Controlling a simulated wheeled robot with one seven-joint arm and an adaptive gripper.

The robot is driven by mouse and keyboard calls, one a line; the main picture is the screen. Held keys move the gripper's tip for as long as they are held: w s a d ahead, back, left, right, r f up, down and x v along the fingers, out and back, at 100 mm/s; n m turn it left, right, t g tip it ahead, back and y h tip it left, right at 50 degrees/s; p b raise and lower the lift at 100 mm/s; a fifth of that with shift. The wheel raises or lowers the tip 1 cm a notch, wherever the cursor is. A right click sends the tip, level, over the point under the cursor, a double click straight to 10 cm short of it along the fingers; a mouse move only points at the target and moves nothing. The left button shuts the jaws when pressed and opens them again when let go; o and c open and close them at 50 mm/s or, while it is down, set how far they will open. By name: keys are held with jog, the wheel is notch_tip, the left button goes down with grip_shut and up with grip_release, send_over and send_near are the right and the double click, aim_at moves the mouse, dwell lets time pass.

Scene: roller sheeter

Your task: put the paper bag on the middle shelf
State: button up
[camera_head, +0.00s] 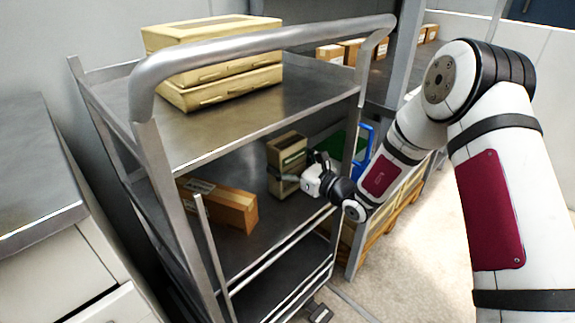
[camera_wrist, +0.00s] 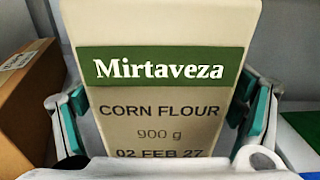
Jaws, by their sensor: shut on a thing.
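The paper bag (camera_head: 287,153) is beige with a green band. In the wrist view the bag (camera_wrist: 160,75) reads "Mirtaveza CORN FLOUR 900 g" and stands upright between the fingers. My gripper (camera_head: 290,178) is shut on it, with teal-padded fingers on both sides in the wrist view (camera_wrist: 160,115). The bag is over the middle shelf (camera_head: 272,222) of a metal cart, below the top shelf. Its base is low, near the shelf surface; I cannot tell whether it touches.
A cardboard box (camera_head: 222,207) lies on the middle shelf left of the bag; it also shows in the wrist view (camera_wrist: 28,105). Yellow cases (camera_head: 215,75) are stacked on the top shelf (camera_head: 205,132). The cart's handle (camera_head: 260,40) and posts frame the opening. Bare shelf shows in front.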

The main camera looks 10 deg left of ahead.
jog(key=shift+f, duration=0.15)
jog(key=o, duration=1.8)
jog(key=shift+f, duration=0.1)
jog(key=shift+s+d, duration=0.2)
jog(key=shift+d, duration=0.1)
jog(key=p+v, duration=0.2)
jog(key=v, duration=0.9)
jog(key=shift+s+d, duration=0.1)
jog(key=shift+s, duration=0.05)
